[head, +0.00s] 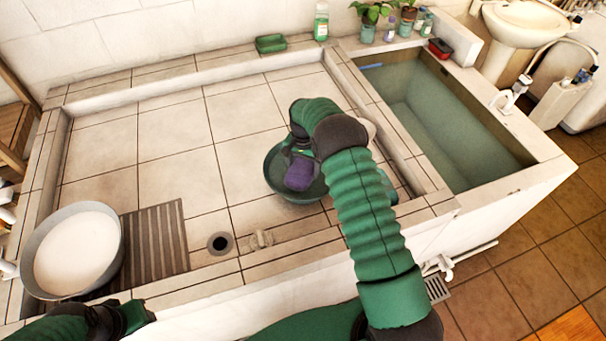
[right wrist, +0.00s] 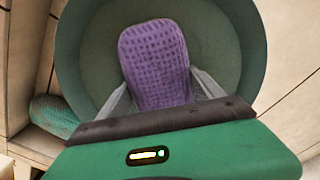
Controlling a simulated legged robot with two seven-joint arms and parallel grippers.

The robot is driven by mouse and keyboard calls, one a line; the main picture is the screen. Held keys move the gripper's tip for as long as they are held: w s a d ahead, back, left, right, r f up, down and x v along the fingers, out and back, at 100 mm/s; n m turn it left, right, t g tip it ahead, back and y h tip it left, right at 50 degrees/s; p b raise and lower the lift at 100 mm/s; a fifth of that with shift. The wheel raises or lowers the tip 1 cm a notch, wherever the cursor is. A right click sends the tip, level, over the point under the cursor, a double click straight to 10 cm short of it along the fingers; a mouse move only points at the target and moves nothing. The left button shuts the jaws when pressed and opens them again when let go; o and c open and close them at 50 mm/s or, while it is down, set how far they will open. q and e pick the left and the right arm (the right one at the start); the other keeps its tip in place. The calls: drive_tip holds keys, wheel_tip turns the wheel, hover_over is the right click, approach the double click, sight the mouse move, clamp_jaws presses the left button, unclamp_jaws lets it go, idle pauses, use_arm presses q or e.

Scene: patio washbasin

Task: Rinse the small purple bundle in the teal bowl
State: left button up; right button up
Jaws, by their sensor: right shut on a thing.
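The small purple bundle (head: 300,176) is a soft, textured, rounded cloth-like piece. My right gripper (head: 299,158) is shut on it, with one finger on each side in the right wrist view (right wrist: 163,88). The bundle (right wrist: 154,55) is over or inside the teal bowl (head: 271,168), which stands on the tiled basin floor. The bowl's wall (right wrist: 85,50) surrounds the bundle in the right wrist view. I cannot tell whether the bundle touches the bowl's bottom or water. My left gripper (head: 108,318) is partly seen at the lower left; its fingers are unclear.
A grey basin with pale contents (head: 78,252) stands at left by a ribbed strip (head: 158,240). A drain hole (head: 221,243) is in front. A green textured piece (right wrist: 52,115) lies beside the bowl. A deep trough (head: 450,125) is at right. The back-left tiles are clear.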

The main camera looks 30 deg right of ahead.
sight(303, 166)
drive_tip(key=shift+r+p, duration=3.25)
drive_tip(key=shift+r, duration=1.85)
drive_tip(key=shift+a+f, duration=0.1)
